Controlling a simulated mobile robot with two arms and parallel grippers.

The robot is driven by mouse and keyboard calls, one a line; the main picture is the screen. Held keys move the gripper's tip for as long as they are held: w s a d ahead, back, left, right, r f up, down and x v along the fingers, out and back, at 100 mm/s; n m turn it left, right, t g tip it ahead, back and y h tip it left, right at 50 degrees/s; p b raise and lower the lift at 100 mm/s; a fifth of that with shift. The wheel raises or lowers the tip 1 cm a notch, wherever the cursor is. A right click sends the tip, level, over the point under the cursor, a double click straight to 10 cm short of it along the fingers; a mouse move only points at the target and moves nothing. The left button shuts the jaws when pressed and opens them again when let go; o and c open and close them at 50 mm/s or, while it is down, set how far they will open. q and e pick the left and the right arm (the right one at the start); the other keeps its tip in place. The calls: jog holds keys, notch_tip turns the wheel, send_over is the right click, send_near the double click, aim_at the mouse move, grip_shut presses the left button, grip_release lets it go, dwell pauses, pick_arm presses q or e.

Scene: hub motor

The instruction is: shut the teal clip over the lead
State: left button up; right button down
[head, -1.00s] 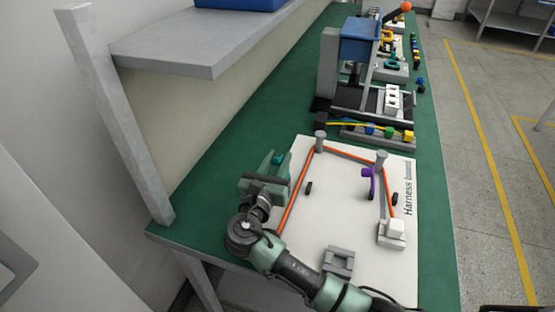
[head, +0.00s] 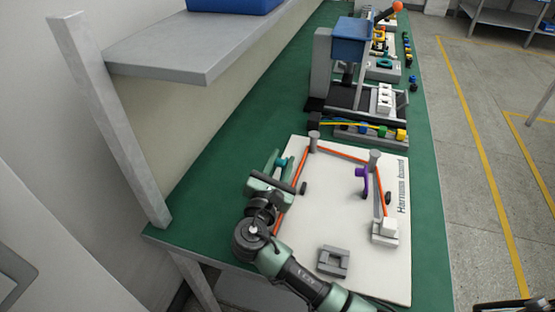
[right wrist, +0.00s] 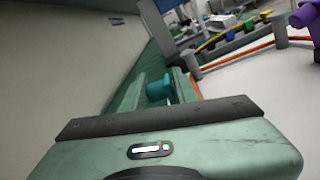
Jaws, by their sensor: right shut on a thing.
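The teal clip (head: 282,162) is a small piece at the left side of the white harness board (head: 330,218). It is mostly hidden by my right gripper (head: 281,164), which is shut on it. In the right wrist view the teal clip (right wrist: 158,90) shows between the green fingers. The orange lead (head: 299,168) runs down the board's left side beside the gripper, then across the top and down the right. Whether the clip lies over the lead is hidden. My left gripper is not in view.
Grey posts (head: 314,142) stand at the board's top corners. A purple clip (head: 362,182) stands upright near the right run of lead. A shelf (head: 190,45) overhangs at the left.

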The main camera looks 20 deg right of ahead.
jog(key=shift+s+d+r+m, duration=0.1)
jog(key=shift+s+d+m, duration=0.05)
jog(key=shift+m, duration=0.45)
jog(key=shift+s+d+m, duration=0.15)
jog(key=shift+m, duration=0.45)
jog(key=shift+r, duration=0.1)
jog(key=c, duration=1.2)
grip_release()
jog(key=shift+c, duration=0.2)
jog(key=shift+a, duration=0.1)
jog(key=shift+s+f, duration=0.2)
jog(key=shift+s, duration=0.1)
jog(key=b+v, duration=0.1)
jog(key=v, duration=0.6)
jog(key=shift+a, duration=0.2)
